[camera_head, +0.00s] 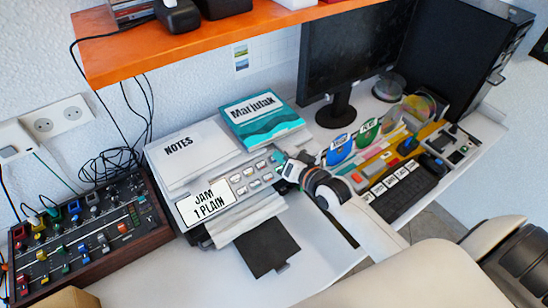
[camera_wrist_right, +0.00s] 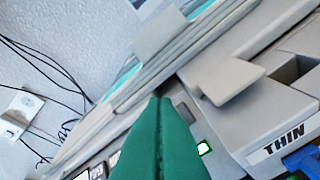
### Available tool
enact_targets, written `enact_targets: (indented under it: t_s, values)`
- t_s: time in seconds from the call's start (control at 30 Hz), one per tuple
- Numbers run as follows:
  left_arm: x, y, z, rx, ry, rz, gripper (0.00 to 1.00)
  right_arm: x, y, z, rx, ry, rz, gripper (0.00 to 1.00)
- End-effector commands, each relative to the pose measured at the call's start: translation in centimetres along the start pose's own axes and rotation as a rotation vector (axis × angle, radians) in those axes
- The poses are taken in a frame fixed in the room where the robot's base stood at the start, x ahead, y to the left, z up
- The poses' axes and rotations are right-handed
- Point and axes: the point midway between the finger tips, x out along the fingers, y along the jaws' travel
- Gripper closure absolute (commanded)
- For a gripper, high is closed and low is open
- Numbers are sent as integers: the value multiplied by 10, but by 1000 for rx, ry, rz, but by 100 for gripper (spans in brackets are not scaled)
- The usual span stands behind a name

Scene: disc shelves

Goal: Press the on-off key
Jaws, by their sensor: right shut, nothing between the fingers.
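A grey printer (camera_head: 215,215) stands on the desk with a key panel (camera_head: 228,187) of several small keys and a display (camera_head: 203,205) reading "JAM 1 PLAIN". My right gripper (camera_head: 278,157) is at the right end of this panel. In the right wrist view its green fingers (camera_wrist_right: 163,102) are shut together, with nothing between them. A pale key with a bright green outline (camera_wrist_right: 205,148) shows just right of the fingers; I cannot tell whether it is the on-off key. Contact between the fingertips and the panel cannot be told. My left gripper is not in view.
A "NOTES" stack (camera_head: 192,150) and a teal "Marjutak" pack (camera_head: 262,117) lie on the printer. A mixer (camera_head: 85,240) stands left, and an orange shelf (camera_head: 200,45) hangs above.

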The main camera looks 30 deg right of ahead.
Motion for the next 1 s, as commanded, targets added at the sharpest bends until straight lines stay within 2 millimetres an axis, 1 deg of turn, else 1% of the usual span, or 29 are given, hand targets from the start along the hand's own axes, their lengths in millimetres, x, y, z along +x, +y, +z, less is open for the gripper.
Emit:
enact_targets:
  t_s: [0.3, 0.57, 1.0]
  values:
    - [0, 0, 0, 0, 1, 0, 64, 0, 0, 0, 0, 0, 0, 100]
    - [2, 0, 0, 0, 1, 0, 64, 6, -4, -4, 0, -1, 1, 100]
    - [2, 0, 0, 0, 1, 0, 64, 7, -5, -5, 0, 0, 0, 100]
